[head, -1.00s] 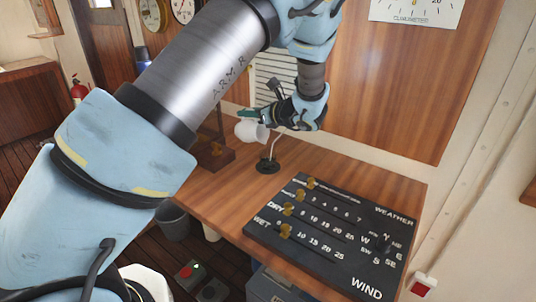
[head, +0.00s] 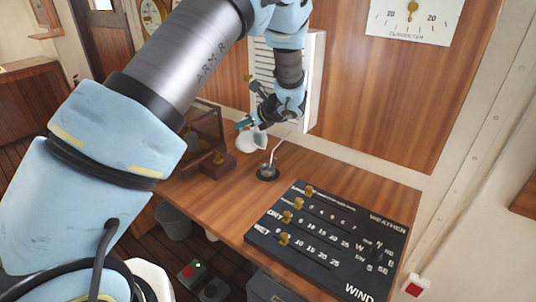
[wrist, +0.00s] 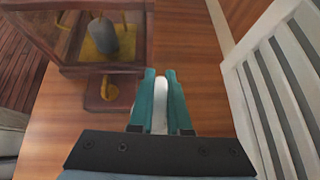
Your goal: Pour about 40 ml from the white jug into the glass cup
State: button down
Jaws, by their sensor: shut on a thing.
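The white jug (head: 251,141) hangs from my gripper (head: 249,122) above the back left part of the wooden desk. The gripper is shut on it, and its teal fingers hide part of it. In the wrist view a narrow white part of the jug (wrist: 160,112) shows between the two teal fingers (wrist: 157,88). The jug's contents are not visible, and its exact tilt is hard to tell. I cannot make out the glass cup in either view.
A black round base (head: 268,173) with a bent pale stem stands just in front of the jug. A glazed wooden case (wrist: 103,40) stands left of the gripper. A white louvred panel (wrist: 280,90) is close on the right. A black weather board (head: 325,240) covers the desk's front right.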

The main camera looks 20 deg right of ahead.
jog(key=shift+w+a+g+p, duration=0.2)
jog(key=shift+g+p, duration=0.1)
jog(key=shift+p, duration=0.5)
jog(key=shift+w+f+g+h, duration=0.3)
jog(key=shift+f+g+h, duration=0.3)
jog(key=shift+f+g, duration=0.4)
jog(key=shift+w+a, duration=0.1)
dwell(0.6)
jog(key=shift+w+a+f+g, duration=0.1)
jog(key=shift+w+f+g, duration=0.1)
jog(key=shift+g, duration=0.2)
jog(key=w+a+r+g+h, duration=0.1)
jog(key=w+r+g+h, duration=0.2)
jog(key=r+g, duration=0.3)
jog(key=shift+w+a+r+g, duration=0.15)
jog(key=shift+w+a+g, duration=0.25)
jog(key=shift+w, duration=0.15)
dwell(0.4)
jog(key=shift+s+d, duration=0.1)
dwell(1.4)
